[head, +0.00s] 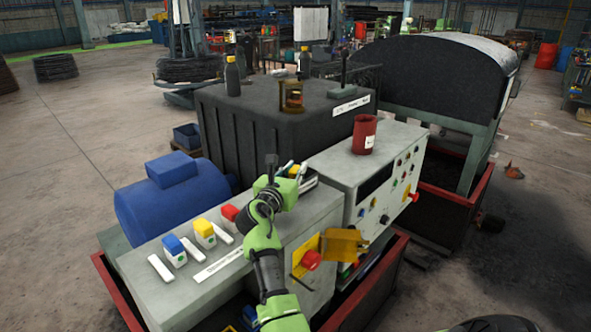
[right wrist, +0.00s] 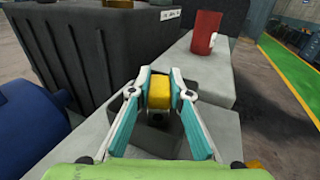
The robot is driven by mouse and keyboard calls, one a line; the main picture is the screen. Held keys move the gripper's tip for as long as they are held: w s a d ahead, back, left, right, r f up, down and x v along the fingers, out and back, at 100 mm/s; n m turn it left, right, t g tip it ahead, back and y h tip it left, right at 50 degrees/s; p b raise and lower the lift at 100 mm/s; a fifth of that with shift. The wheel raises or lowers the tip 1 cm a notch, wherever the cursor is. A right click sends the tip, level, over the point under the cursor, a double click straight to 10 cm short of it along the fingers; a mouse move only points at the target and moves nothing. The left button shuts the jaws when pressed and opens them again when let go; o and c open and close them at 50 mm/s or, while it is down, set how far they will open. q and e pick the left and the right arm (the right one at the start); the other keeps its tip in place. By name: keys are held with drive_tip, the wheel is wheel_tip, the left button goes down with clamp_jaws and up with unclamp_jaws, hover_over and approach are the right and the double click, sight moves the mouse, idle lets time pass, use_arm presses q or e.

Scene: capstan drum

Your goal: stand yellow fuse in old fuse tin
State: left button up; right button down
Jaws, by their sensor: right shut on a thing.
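My right gripper (head: 291,169) is over the grey console, its pale fingers partly hidden behind its own arm. In the right wrist view the gripper (right wrist: 158,74) is shut on the yellow fuse (right wrist: 158,94), a small block held between the two fingertips. A red open-topped tin (head: 365,134), which looks like the old fuse tin, stands upright on the control box, right of and beyond the gripper. It also shows in the right wrist view (right wrist: 206,34), apart from the fuse. My left gripper is not in view.
Blue (head: 172,244), yellow (head: 205,227) and red (head: 230,212) capped blocks line the console (head: 185,290). The control box (head: 335,160) has bare top around the tin. A dark cabinet (head: 240,130) behind carries bottles and a lantern-like object. A blue motor (head: 165,205) lies left.

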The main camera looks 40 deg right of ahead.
sight(292, 174)
drive_tip(key=shift+f, duration=0.7)
drive_tip(key=c, duration=2.1)
unclamp_jaws()
drive_tip(key=shift+s+a+f, duration=0.1)
drive_tip(key=shift+s+f, duration=0.05)
drive_tip(key=shift+f, duration=0.05)
drive_tip(key=shift+c, duration=0.2)
drive_tip(key=shift+r, duration=0.3)
drive_tip(key=shift+a+r, duration=0.15)
drive_tip(key=v, duration=0.2)
drive_tip(key=b+v, duration=0.1)
drive_tip(key=v, duration=0.3)
drive_tip(key=shift+s+a+r+b, duration=0.1)
drive_tip(key=shift+a+r+b, duration=0.1)
drive_tip(key=shift+r+b, duration=0.1)
drive_tip(key=shift+s+a+r, duration=0.15)
